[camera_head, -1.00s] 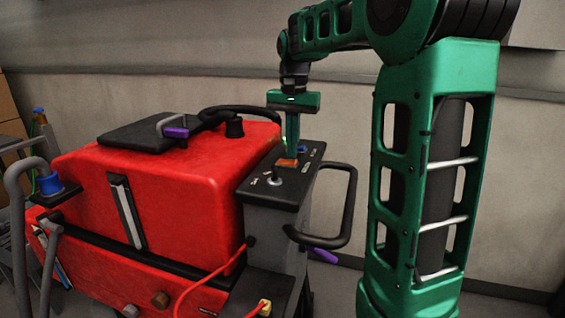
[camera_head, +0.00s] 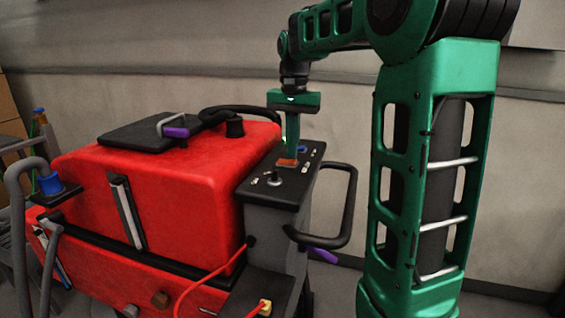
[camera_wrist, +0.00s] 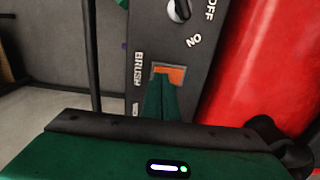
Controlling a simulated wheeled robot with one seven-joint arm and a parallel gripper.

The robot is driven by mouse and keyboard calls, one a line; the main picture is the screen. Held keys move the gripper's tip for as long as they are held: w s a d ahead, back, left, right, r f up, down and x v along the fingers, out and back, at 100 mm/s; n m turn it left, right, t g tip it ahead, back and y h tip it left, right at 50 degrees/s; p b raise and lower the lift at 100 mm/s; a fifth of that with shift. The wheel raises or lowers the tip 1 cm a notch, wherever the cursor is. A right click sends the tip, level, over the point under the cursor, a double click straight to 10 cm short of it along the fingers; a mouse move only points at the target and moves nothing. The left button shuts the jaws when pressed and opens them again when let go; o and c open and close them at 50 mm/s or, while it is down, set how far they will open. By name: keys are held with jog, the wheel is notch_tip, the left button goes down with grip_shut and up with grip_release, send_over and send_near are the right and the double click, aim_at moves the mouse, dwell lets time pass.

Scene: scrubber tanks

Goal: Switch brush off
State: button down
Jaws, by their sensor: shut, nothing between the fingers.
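The brush switch (camera_head: 287,162) is an orange rocker on the black control panel (camera_head: 262,190) of the red machine. In the wrist view the orange rocker (camera_wrist: 173,72) sits in a pale frame beside the word BRUSH. My gripper (camera_head: 291,152) points down over the panel with its green fingers together and empty. In the wrist view the fingertips (camera_wrist: 161,80) are at the rocker and cover its lower part. I cannot tell whether they touch it or which way it is tipped.
A knob (camera_wrist: 178,9) with ON and OFF labels is on the same panel. A black loop handle (camera_head: 349,205) sticks out to the right of the panel. The red tank (camera_head: 185,195) stands to the left.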

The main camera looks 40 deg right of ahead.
aim_at(292, 160)
jog(key=shift+f, duration=0.7)
dwell(0.5)
notch_tip(292, 160, up, 7)
dwell(1.0)
dwell(0.3)
